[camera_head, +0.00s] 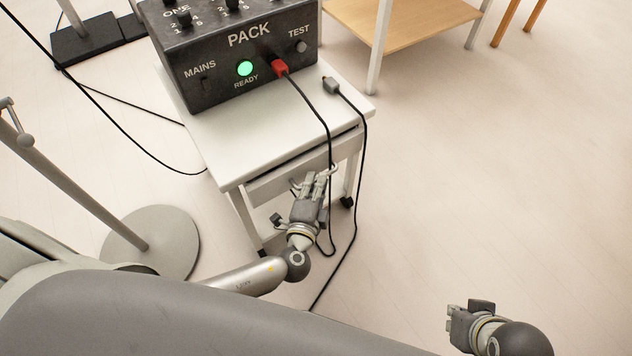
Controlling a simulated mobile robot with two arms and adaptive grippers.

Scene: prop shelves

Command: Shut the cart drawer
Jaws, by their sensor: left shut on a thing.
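The white cart (222,160) stands in the middle of the view. Its drawer (268,186) is just under the cart top, with a dark gap along its upper edge. The drawer looks at most slightly out; I cannot tell exactly how far. My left gripper (314,182) is at the drawer front, shut on what appears to be the drawer handle, which its fingers mostly hide. My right gripper (462,322) is low at the right, away from the cart, and its finger opening is not clear.
A dark PACK box (235,50) with a green light sits on the cart, a red plug (279,68) in it. A loose grey plug (331,86) lies on the top; black cables hang past my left gripper. A round stand base (160,245) is at left. Floor at right is clear.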

